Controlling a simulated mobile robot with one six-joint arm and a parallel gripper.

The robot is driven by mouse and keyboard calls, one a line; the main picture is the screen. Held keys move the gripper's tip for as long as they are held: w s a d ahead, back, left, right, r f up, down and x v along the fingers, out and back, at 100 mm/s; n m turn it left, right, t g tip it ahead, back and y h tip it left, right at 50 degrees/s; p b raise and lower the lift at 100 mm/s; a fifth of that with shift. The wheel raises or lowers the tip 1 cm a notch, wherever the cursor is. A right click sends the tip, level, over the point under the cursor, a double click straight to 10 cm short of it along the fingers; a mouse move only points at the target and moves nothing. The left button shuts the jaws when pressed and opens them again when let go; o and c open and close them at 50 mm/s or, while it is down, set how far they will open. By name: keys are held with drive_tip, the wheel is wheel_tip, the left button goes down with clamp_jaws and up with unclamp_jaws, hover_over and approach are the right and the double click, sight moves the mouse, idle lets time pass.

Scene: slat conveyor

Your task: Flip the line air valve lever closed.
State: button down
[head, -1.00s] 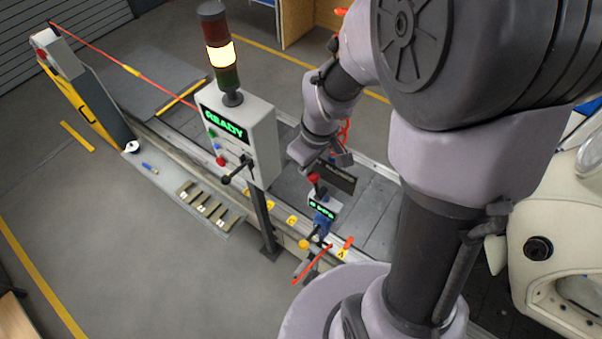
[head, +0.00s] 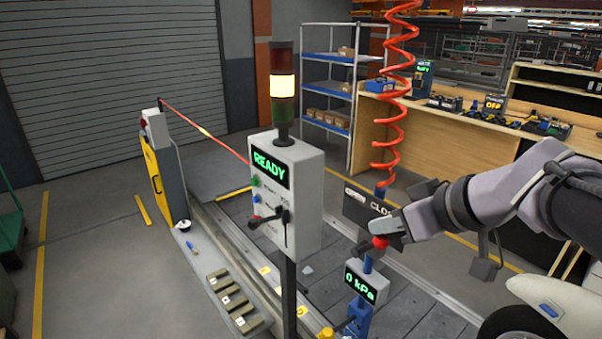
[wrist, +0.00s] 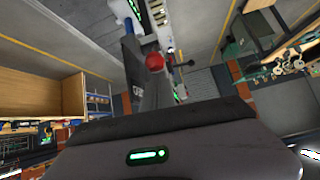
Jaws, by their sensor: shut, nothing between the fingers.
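A red knob (head: 380,242) sits at the top of a blue stem, above a small grey box (head: 366,287) whose green display reads 0 kPa. A blue valve body (head: 357,319) stands below the box, cut by the lower frame edge. My gripper (head: 386,229) is shut and empty, its tip at the red knob; I cannot tell whether they touch. The knob also shows just ahead of my gripper in the wrist view (wrist: 154,62). A dark sign (head: 362,207) behind the gripper shows part of the word CLOSED.
The slat conveyor (head: 405,305) runs below.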

drive_tip(key=shift+s+d+f+b, duration=0.2)
drive_tip(key=shift+s+f+b, duration=0.05)
drive_tip(key=shift+f+b, duration=0.5)
drive_tip(key=r, duration=0.1)
drive_tip(key=w+r+p, duration=0.1)
drive_tip(key=r, duration=0.1)
drive_tip(key=w+r+p, duration=0.1)
drive_tip(key=shift+a+r, duration=0.3)
drive_tip(key=shift+r, duration=0.1)
drive_tip(key=s+d+r+p, duration=0.2)
drive_tip(key=s+d, duration=0.3)
drive_tip(key=s, duration=0.2)
drive_tip(key=shift+s+r, duration=0.15)
drive_tip(key=shift+s, duration=0.25)
drive_tip(key=s+a+f+m+g+h, duration=0.2)
drive_tip(key=s+a+f+m+h, duration=0.1)
drive_tip(key=s+a+f+m, duration=0.7)
wheel_tip(320, 180, down, 4)
drive_tip(key=shift+s+a+f, duration=0.2)
drive_tip(key=shift+s+a, duration=0.15)
drive_tip(key=shift+s, duration=0.3)
